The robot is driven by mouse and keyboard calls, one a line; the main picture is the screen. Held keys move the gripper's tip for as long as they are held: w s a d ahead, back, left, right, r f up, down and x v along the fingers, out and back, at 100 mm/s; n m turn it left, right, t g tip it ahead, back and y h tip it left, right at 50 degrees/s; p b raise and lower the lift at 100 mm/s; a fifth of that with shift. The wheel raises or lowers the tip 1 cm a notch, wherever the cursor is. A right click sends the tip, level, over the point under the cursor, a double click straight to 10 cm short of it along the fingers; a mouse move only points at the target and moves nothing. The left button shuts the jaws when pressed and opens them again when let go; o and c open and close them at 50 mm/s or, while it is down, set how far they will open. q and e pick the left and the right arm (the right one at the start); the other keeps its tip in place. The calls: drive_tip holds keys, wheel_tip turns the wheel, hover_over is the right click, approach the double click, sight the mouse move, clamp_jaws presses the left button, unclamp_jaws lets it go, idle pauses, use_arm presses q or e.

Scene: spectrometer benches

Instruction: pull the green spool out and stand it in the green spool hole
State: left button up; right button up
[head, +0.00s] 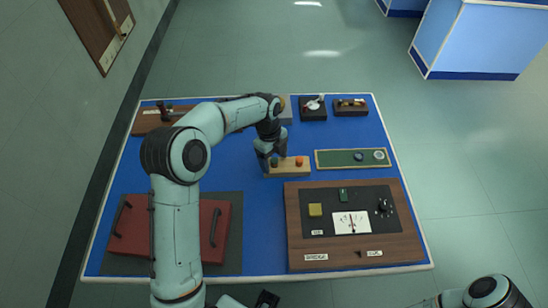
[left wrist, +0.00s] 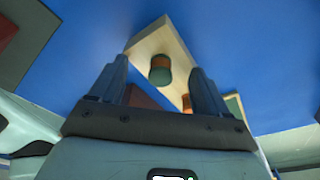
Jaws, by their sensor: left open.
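A pale wooden block (head: 290,173) stands mid-table and holds a green spool (head: 274,162) at its left and an orange spool (head: 300,162) at its right. My left gripper (head: 270,155) is at the block's left end, pointing down, and partly covers the green spool. In the left wrist view the open fingers (left wrist: 158,85) lie either side of the green spool (left wrist: 160,70), with no clear contact. The orange spool (left wrist: 187,103) shows lower, partly hidden. A green board (head: 335,159) right of the block has a dark round spot and a pale ring; I cannot tell which hole is which. My right gripper is not seen.
A wooden instrument panel (head: 295,235) with a meter stands in front. A red box with black handles (head: 130,228) lies on a dark mat at the left. Small dark units (head: 313,108) line the back edge.

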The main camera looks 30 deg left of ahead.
use_arm(q)
wheel_tip(320, 180, up, 13)
drive_tip(key=a+p, duration=0.1)
drive_tip(key=a, duration=0.1)
drive_tip(key=shift+w+r+p, duration=0.15)
drive_tip(key=shift+w+p, duration=0.1)
drive_tip(key=shift+p, duration=0.1)
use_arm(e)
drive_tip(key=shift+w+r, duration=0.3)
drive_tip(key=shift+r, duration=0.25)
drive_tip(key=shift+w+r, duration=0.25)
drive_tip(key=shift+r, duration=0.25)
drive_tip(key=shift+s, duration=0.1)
